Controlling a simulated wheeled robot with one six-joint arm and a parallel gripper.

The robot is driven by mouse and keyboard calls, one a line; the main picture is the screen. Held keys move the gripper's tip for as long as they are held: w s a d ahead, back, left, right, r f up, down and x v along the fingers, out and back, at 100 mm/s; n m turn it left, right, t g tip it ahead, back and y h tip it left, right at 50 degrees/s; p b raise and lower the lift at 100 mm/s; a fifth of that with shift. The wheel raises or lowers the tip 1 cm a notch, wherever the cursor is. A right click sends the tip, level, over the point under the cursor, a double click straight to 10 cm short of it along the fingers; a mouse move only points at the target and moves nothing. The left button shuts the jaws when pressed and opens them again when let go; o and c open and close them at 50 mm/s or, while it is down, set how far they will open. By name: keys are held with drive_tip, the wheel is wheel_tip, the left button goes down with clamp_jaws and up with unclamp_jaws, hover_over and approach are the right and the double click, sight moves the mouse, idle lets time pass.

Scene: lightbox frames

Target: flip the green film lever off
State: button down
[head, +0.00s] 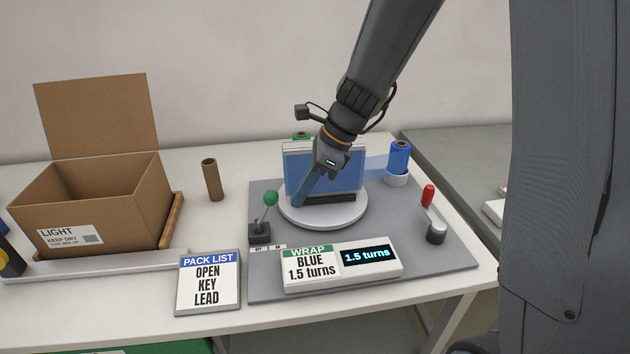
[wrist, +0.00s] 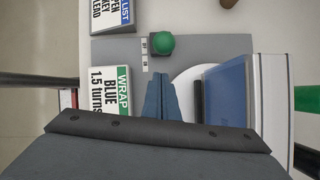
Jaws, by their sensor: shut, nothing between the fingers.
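The green-knobbed lever (head: 270,199) stands on a dark base (head: 260,232) at the left of the grey plate, its stick leaning right. Its green ball also shows in the wrist view (wrist: 163,44), beside two small labels (wrist: 145,54); the one at the left in the head view seems to read OFF. My gripper (head: 299,203) is shut and empty, pointing down to the right of the ball and apart from it. Its blue fingers (wrist: 162,84) are together in the wrist view. A green roll (head: 301,136) is mostly hidden behind the wrapped item.
A blue-wrapped item (head: 296,165) stands on the white turntable (head: 345,221) close by my gripper. A blue film roll (head: 399,158) and a red-handled crank (head: 428,196) are at the right. The WRAP panel (head: 340,267) reads 1.5 turns. A cardboard box (head: 100,205) stands left.

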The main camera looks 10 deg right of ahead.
drive_tip(key=shift+w+a+r+p, duration=0.1)
drive_tip(key=shift+a+r+p, duration=0.05)
drive_tip(key=shift+a, duration=0.4)
drive_tip(key=shift+w+a+r+p, duration=0.1)
drive_tip(key=shift+a+r+p, duration=0.05)
drive_tip(key=shift+a, duration=0.4)
drive_tip(key=shift+r, duration=0.1)
